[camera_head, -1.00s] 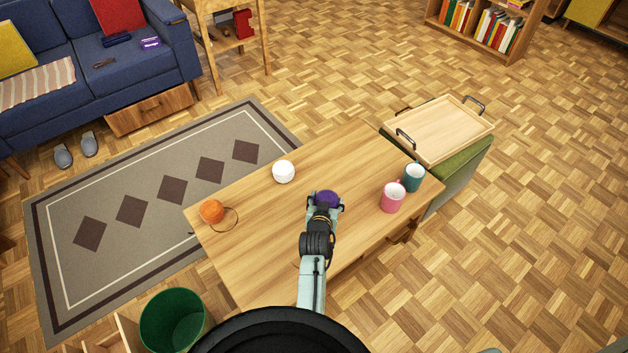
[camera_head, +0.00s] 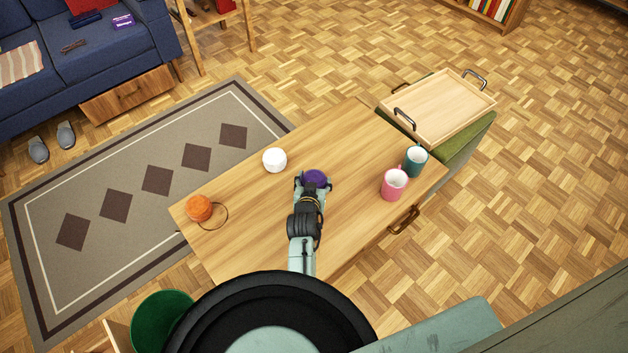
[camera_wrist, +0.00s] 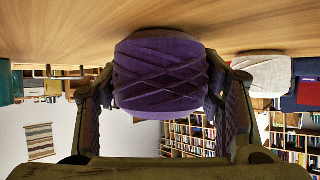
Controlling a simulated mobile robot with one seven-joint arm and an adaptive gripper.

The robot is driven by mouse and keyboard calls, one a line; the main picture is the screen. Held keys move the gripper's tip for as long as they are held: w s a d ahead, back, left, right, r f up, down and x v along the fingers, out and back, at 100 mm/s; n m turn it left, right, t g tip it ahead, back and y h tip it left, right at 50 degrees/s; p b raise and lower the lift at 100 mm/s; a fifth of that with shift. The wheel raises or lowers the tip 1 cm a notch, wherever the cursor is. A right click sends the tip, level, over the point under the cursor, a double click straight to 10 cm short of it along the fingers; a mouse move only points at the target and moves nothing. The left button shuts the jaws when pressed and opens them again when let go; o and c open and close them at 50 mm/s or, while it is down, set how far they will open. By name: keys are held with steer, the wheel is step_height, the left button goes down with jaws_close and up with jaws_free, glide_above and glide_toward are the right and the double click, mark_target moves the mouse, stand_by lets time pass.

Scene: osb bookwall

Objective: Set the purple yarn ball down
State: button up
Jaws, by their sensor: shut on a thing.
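The purple yarn ball (camera_head: 315,178) is between the two fingers of my gripper (camera_head: 313,185), over the wooden table (camera_head: 345,135). In the wrist view the yarn ball (camera_wrist: 160,75) fills the gap between the fingers, and my gripper (camera_wrist: 160,92) is shut on it. The wrist picture is upside down, with the tabletop (camera_wrist: 60,30) along its top. The ball is close to the tabletop; I cannot tell whether it touches.
A white ball (camera_head: 274,160) sits left of the purple one, and an orange ball (camera_head: 199,207) with a loose strand is farther left. Bare tabletop lies behind the purple ball.

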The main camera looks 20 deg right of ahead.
steer(key=shift+f, duration=0.25)
steer(key=o, duration=1.1)
steer(key=shift+o, duration=0.2)
steer(key=shift+r, duration=0.15)
